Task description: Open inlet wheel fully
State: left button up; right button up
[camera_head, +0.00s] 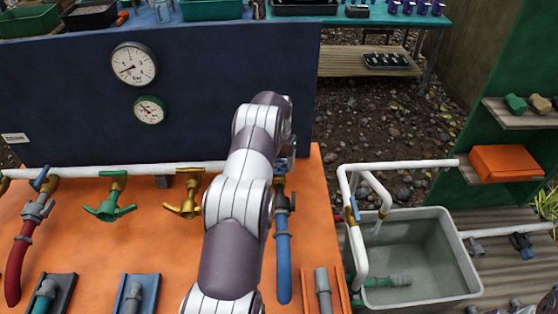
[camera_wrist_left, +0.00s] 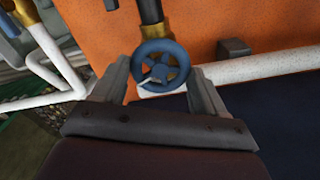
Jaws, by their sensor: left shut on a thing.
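The blue inlet wheel (camera_wrist_left: 160,71) is in the middle of the left wrist view, a small spoked handwheel on a brass fitting with a dark pipe behind it. My left gripper (camera_wrist_left: 161,78) is shut on the wheel, with one grey finger at each side of its rim. In the head view my left arm reaches over the orange bench to the pipe at its right side, and it mostly hides the wheel and my left gripper (camera_head: 285,168). A blue hose (camera_head: 283,262) hangs below that valve. My right gripper does not show.
A green valve handle (camera_head: 110,199) and a yellow one (camera_head: 185,196) sit left of my arm on the white pipe (camera_head: 135,170). Two gauges (camera_head: 134,64) are on the dark blue panel. A grey tub (camera_head: 452,250) with white pipes stands to the right.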

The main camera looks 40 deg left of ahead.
pick_arm(q)
jog(key=n, duration=0.4)
jog(key=shift+s+d+f+n, duration=0.15)
jog(key=shift+s+f+n, duration=0.15)
jog(key=shift+s+f, duration=0.05)
jog(key=n, duration=0.3)
jog(key=shift+n, duration=0.3)
jog(key=n, duration=0.4)
jog(key=shift+n, duration=0.3)
jog(key=n, duration=0.3)
jog(key=shift+n, duration=0.3)
jog(key=n, duration=1.1)
jog(key=shift+n, duration=2.1)
jog(key=shift+w, duration=0.1)
